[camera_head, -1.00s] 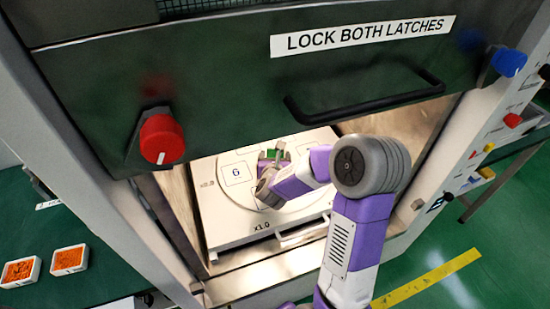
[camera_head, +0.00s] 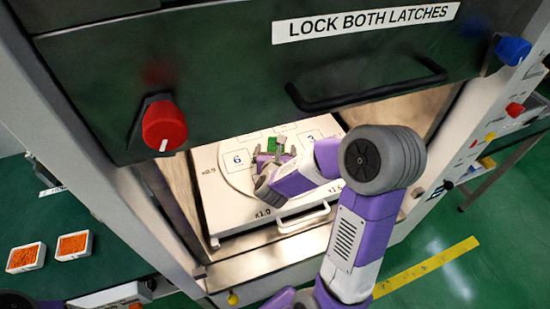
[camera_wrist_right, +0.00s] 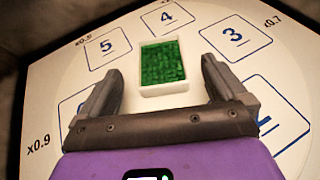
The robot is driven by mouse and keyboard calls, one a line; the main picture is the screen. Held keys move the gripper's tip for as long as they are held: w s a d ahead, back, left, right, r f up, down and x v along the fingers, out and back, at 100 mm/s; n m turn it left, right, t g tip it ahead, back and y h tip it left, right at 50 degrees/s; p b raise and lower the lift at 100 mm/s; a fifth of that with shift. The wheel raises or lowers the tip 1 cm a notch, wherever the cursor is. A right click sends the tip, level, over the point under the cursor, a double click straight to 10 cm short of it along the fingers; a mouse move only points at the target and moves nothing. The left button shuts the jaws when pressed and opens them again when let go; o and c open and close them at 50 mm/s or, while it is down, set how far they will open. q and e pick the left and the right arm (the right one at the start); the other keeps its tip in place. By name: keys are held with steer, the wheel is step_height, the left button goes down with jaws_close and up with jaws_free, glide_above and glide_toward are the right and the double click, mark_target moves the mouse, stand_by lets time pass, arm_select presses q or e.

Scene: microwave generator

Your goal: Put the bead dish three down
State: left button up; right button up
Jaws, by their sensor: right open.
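A white dish of green beads (camera_head: 272,146) sits on the round numbered plate (camera_head: 243,182) inside the open chamber. In the right wrist view the dish (camera_wrist_right: 163,68) stands near the plate's middle, with square 5 to its left, square 4 beyond it and square 3 (camera_wrist_right: 235,37) to its right. My right gripper (camera_head: 274,158) is inside the chamber, in front of the dish. Its fingers (camera_wrist_right: 160,75) are wide open, one on each side of the dish's near end, with a gap on both sides. My left gripper does not show.
The raised door with its black handle (camera_head: 370,98) hangs over my right arm. Red latch knob (camera_head: 163,126) and blue latch knob (camera_head: 512,50) flank it. Chamber walls stand close on both sides. Two dishes of orange beads (camera_head: 73,245) stand on the green bench at left.

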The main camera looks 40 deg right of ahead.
steer(key=v, duration=0.4)
steer(key=shift+s+a+r, duration=0.2)
steer(key=shift+s+r, duration=0.05)
steer(key=s+b, duration=0.1)
steer(key=b, duration=0.4)
steer(key=shift+a, duration=0.3)
steer(key=shift+s+a+r+b, duration=0.3)
steer(key=shift+s+a+b, duration=0.1)
steer(key=shift+b, duration=0.4)
steer(key=shift+a+r, duration=0.1)
steer(key=shift+r, duration=0.15)
